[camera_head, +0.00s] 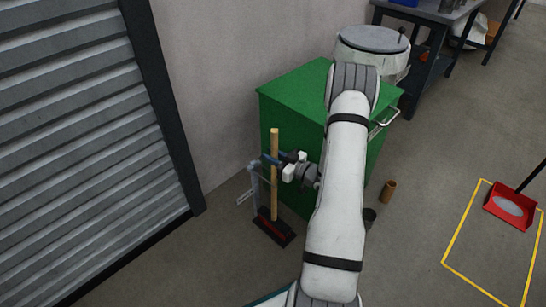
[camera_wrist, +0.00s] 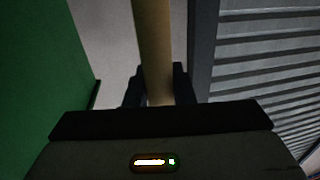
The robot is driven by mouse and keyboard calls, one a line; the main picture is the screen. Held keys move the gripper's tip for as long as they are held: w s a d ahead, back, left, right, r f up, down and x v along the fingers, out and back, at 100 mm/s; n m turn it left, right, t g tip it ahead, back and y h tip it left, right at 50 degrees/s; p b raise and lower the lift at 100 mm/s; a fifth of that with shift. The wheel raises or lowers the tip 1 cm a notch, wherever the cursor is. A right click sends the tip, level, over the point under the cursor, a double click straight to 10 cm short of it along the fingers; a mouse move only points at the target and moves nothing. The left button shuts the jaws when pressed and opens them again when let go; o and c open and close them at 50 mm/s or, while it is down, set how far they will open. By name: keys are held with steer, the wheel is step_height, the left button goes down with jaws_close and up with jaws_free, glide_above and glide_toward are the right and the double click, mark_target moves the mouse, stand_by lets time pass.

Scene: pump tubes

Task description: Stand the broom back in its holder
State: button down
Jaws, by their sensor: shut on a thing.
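The broom (camera_head: 275,190) has a tan wooden handle and a dark head with red on it. It stands close to upright, its head at floor level beside the green cabinet. My gripper (camera_head: 279,164) is shut on the handle above its middle. The handle (camera_wrist: 152,45) runs up between the dark fingers (camera_wrist: 160,90) in the wrist view. A grey post (camera_head: 255,190), apparently the holder, stands just left of the broom near the wall. I cannot tell whether the handle touches it or sits in it.
The green cabinet (camera_head: 295,88) stands right behind my gripper, with a white drum (camera_head: 355,45) beyond it. A ribbed shutter (camera_head: 70,140) is at left. A brown cup (camera_head: 388,192) is on the floor. A red dustpan (camera_head: 508,203) lies in a yellow outline at right.

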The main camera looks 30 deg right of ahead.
steer(key=shift+f, duration=0.1)
steer(key=c, duration=1.1)
jaws_free()
steer(key=shift+c, duration=0.2)
steer(key=shift+f, duration=0.1)
